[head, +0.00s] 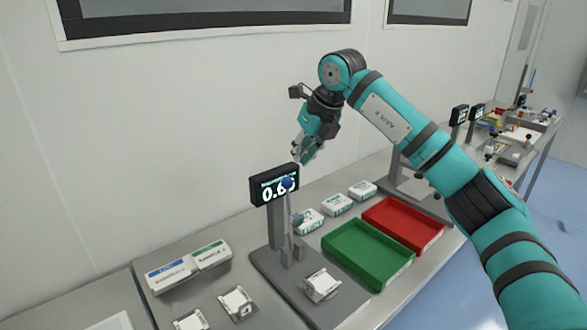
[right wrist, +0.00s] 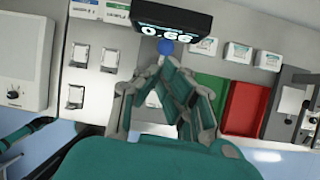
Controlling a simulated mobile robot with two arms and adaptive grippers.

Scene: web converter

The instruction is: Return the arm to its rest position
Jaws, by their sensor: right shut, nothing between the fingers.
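My right arm (head: 415,145) comes in from the right in the head view and arches over the table. A blue ball-topped lever (head: 287,184) stands in front of the display. My left gripper is not in view.
A green tray (head: 368,254) and a red tray (head: 404,227) lie right of the stand. White boxes (head: 336,204) lie behind them. Small white parts (head: 237,304) lie at front left near a labelled box (head: 188,267). A second station (head: 460,115) stands farther right. The wall is close behind.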

